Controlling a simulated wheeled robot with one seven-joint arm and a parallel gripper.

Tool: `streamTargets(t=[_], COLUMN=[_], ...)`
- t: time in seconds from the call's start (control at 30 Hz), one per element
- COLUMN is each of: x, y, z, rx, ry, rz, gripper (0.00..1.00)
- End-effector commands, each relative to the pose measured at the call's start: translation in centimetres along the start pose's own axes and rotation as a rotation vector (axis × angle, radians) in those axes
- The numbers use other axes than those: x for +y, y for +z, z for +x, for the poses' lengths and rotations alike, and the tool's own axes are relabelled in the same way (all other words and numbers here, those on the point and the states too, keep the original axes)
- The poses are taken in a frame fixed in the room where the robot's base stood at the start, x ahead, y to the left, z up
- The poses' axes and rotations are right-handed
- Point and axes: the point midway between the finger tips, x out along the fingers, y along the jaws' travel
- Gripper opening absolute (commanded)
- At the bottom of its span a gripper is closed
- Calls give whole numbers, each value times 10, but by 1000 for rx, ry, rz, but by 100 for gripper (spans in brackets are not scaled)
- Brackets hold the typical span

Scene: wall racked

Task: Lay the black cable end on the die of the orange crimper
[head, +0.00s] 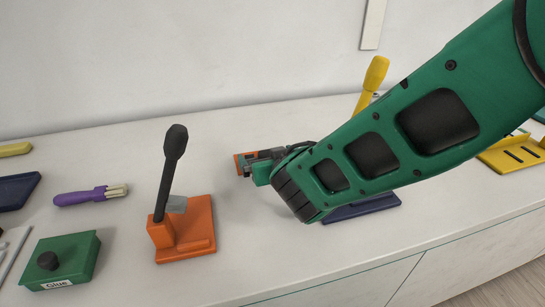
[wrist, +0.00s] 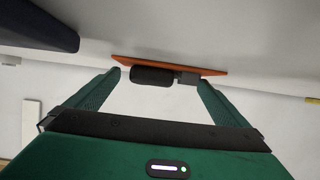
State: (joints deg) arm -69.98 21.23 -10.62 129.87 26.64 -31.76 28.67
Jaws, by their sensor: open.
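The orange crimper (head: 196,236) stands upright on the counter, with a raised black lever and a grey block low on its front. My gripper (head: 256,168) is to the right of it and apart from it, pointing left. In the wrist view my gripper (wrist: 159,84) is open. A black rounded piece (wrist: 153,76) with a grey end lies across the view between the fingertips, against a thin orange plate (wrist: 212,72). I cannot tell whether this piece is the black cable end, or whether the fingers touch it.
A purple-handled tool (head: 85,196) and a green glue box (head: 68,262) are at the left. A navy base (head: 352,211) lies under my arm, with a yellow handle (head: 374,78) behind. A yellow slotted piece (head: 508,156) is at the right. The counter in front of my gripper is clear.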

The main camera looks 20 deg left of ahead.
Motion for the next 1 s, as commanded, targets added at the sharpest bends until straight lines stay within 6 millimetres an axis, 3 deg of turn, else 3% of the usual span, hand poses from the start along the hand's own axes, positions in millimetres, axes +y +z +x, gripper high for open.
streamTargets(t=[0.37, 0.53, 0.6, 1.0], x=[-9, -9, -9, -8], y=[-3, -3, -3, -11], z=[3, 3, 3, 0], rx=[7, 7, 8, 11], ry=[-10, -10, -10, -9], rz=[-4, -4, -4, -2], gripper=[100, 62, 57, 57])
